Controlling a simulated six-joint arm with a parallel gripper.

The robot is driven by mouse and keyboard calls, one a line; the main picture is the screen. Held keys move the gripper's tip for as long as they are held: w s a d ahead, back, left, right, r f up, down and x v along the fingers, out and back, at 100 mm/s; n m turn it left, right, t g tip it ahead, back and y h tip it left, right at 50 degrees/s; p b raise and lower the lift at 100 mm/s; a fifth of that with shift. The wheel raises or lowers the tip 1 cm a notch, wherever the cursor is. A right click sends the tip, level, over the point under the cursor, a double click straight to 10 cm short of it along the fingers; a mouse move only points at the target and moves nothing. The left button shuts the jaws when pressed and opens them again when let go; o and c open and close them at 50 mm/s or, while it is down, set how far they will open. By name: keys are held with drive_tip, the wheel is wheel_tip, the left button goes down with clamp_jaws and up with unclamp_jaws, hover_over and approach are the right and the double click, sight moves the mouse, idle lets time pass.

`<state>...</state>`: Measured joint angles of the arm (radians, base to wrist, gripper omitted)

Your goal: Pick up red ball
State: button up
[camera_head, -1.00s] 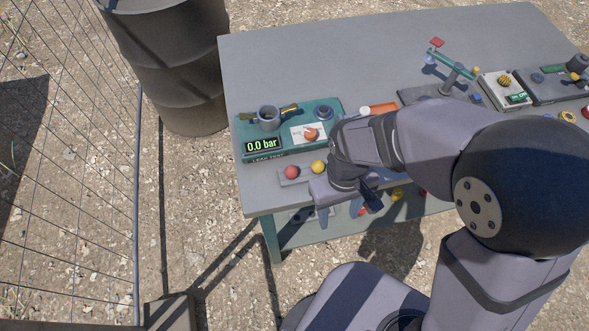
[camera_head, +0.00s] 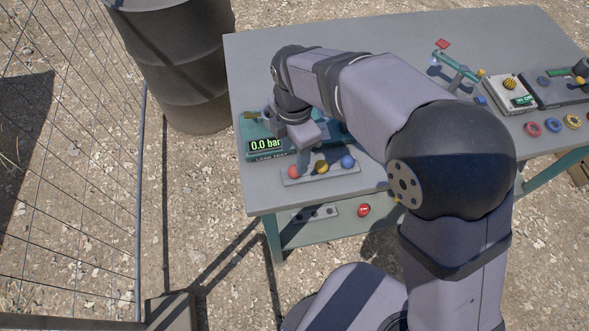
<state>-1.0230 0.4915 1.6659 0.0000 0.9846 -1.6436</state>
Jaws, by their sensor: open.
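The red ball (camera_head: 293,172) sits at the left end of a grey tray (camera_head: 332,174) near the table's front left. A yellow ball (camera_head: 321,167) and a blue ball (camera_head: 347,161) sit to its right in the same tray. My gripper (camera_head: 301,160) is open and points down above the tray at the red ball. One finger shows just right of the red ball, between it and the yellow ball. The other finger is not clearly seen, and I cannot tell whether either touches the ball.
The teal leak-test box (camera_head: 283,155) with a 0.0 bar display stands right behind the tray, partly hidden by my arm. A dark barrel (camera_head: 180,70) stands left of the table (camera_head: 260,60). A red button (camera_head: 364,210) is on the lower shelf.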

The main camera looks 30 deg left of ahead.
sight(295, 169)
drive_tip(key=shift+n, duration=0.5)
drive_tip(key=shift+w+f+p, duration=0.15)
drive_tip(key=shift+f+p, duration=1.3)
drive_tip(key=shift+f, duration=2.25)
drive_tip(key=shift+c, duration=0.4)
drive_tip(key=c, duration=1)
